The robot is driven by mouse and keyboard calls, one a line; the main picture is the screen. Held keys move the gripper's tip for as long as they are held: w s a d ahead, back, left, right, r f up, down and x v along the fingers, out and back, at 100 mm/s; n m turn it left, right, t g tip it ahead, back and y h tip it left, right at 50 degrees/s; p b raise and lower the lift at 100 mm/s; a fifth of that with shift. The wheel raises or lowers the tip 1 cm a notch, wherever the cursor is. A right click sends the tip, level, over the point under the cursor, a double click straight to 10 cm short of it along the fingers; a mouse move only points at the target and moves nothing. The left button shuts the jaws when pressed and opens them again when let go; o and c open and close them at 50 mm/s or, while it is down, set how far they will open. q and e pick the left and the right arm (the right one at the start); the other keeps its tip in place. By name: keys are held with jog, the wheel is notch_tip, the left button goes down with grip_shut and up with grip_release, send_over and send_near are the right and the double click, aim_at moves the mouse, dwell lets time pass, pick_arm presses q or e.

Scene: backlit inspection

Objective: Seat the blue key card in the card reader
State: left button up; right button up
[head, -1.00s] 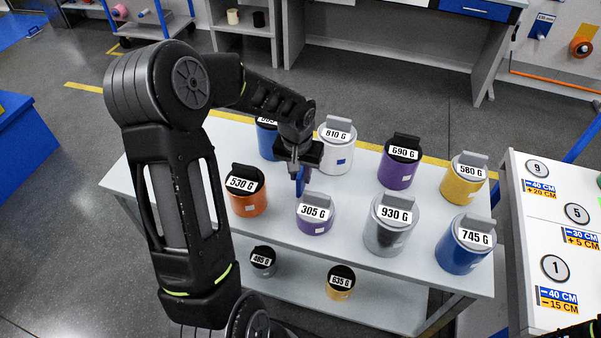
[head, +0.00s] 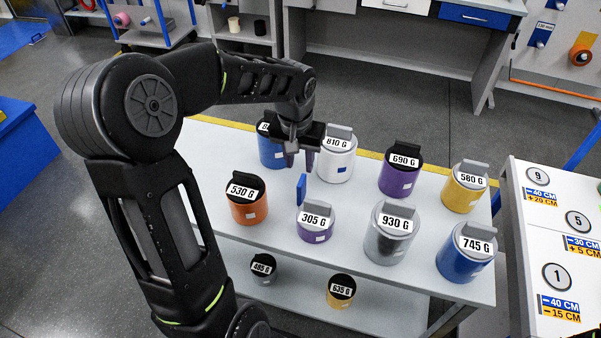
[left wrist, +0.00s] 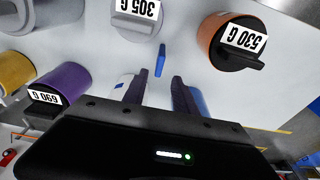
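The blue key card (head: 301,190) stands on edge on the grey table, just behind the purple 305 G canister (head: 317,232). It also shows in the left wrist view (left wrist: 161,60), beyond my fingertips. I cannot make out a card reader, nor what holds the card's lower edge. My left gripper (head: 299,160) is above and behind the card, apart from it. In the left wrist view its two fingers (left wrist: 159,77) are spread with nothing between them. My right gripper is not in view.
Lidded canisters surround the card: orange 530 G (head: 248,212), white 810 G (head: 336,168), blue (head: 271,150), silver 930 G (head: 388,245) and others on the table (head: 350,207). A lower shelf holds smaller canisters. A white numbered board (head: 545,210) lies at the right.

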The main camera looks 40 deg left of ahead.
pick_arm(q)
jog(key=r, duration=0.3)
jog(key=shift+s+d, duration=0.1)
jog(key=shift+s, duration=0.1)
dwell(0.3)
jog(key=shift+o, duration=0.5)
jog(key=shift+f, duration=0.1)
jog(key=t+b, duration=0.3)
jog(key=b, duration=0.2)
send_over(302, 190)
jog(key=s, duration=0.1)
notch_tip(302, 190, down, 6)
jog(key=shift+s+a+r+y, duration=0.2)
jog(key=shift+a+r+y, duration=0.05)
jog(key=shift+y, duration=0.15)
jog(key=shift+f, duration=0.1)
